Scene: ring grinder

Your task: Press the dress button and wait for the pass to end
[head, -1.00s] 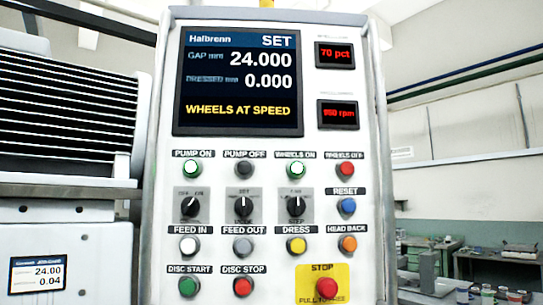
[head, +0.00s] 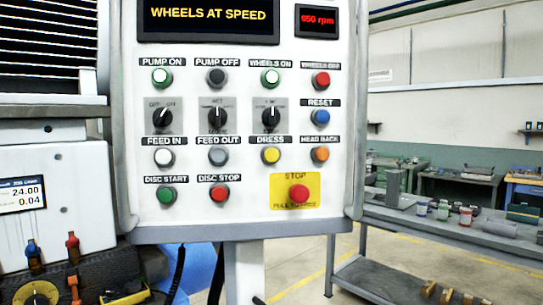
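The yellow dress button (head: 271,155) sits under its DRESS label in the third column of the control panel (head: 240,222), below a rotary switch. Nothing touches or covers it. The screen (head: 208,18) above reads WHEELS AT SPEED in yellow; its upper part is cut off by the frame. The green pump on button (head: 162,76) and wheels on button (head: 271,77) have bright centres. Neither of my grippers shows in the head view.
A red stop button (head: 299,193) on a yellow plate is at the panel's lower right. The head back button (head: 320,154) is right of the dress button, the feed out button (head: 218,156) left. A grey bench (head: 400,216) with jars stands at right.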

